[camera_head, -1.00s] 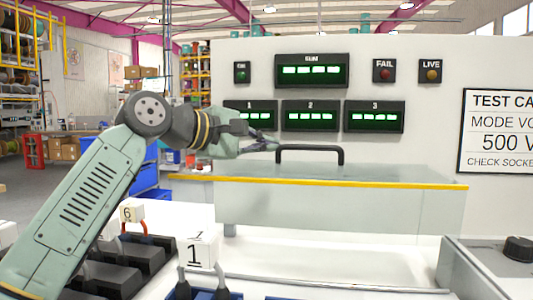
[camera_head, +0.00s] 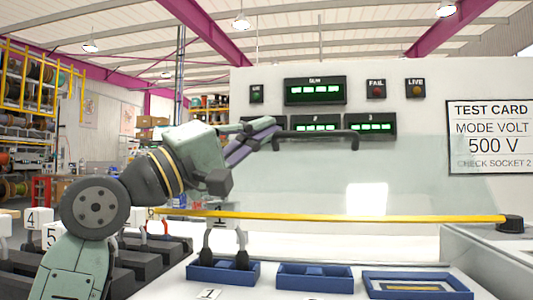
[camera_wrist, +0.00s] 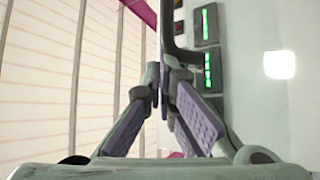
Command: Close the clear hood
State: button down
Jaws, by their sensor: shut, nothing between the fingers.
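The clear hood (camera_head: 420,180) is a see-through panel with a yellow strip (camera_head: 400,217) along its lower edge. It slopes in front of the grey wall, with its edge above the row of blue trays. Its dark bar handle (camera_head: 318,134) stands near the top of the panel. My gripper (camera_head: 272,129) is shut and empty, with its purple-padded fingers at the left end of the handle. In the wrist view, the closed fingertips (camera_wrist: 166,75) are beside the dark handle (camera_wrist: 178,45). I cannot tell whether they touch it.
Blue trays (camera_head: 315,289) stand on the white bench below the hood edge. A plug block marked 1 (camera_head: 220,216) stands at the left tray. A black knob (camera_head: 510,223) is on the grey box at right. Dark sockets with numbered blocks (camera_head: 33,217) are at left.

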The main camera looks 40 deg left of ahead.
jog(key=s+d+f+m+t+h+b, duration=0.1)
jog(key=s+d+f+m+h+b, duration=0.2)
jog(key=s, duration=0.4)
jog(key=shift+s+d+f+m+b, duration=0.15)
jog(key=shift+d+f+m+b, duration=0.55)
jog(key=shift+f+b, duration=0.65)
jog(key=shift+f, duration=0.2)
